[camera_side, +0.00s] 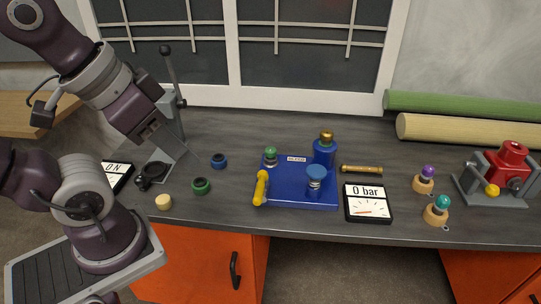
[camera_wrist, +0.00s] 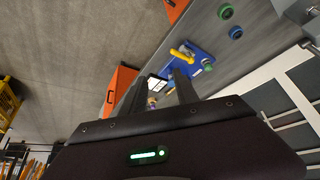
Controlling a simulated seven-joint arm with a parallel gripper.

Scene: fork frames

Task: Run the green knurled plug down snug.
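A green knurled piece (camera_side: 271,154) stands upright at the back left of the blue plate (camera_side: 297,193), with a pale metallic band below it. How far down it sits is too small to tell. A green piece also shows on the plate in the wrist view (camera_wrist: 208,67). A separate green knurled ring or cap (camera_side: 201,186) lies on the bench left of the plate; it also shows in the wrist view (camera_wrist: 225,11). My gripper (camera_wrist: 160,82) is open and empty, well away from the plate. I cannot make it out in the side view.
The plate also carries a yellow handle (camera_side: 261,188), a blue bottle (camera_side: 324,152) and a blue knob (camera_side: 315,180). A 0 bar gauge (camera_side: 368,203) and brass rod (camera_side: 361,169) lie right; a blue ring (camera_side: 219,160) and grey stand (camera_side: 170,155) left. Bench between rings and plate is clear.

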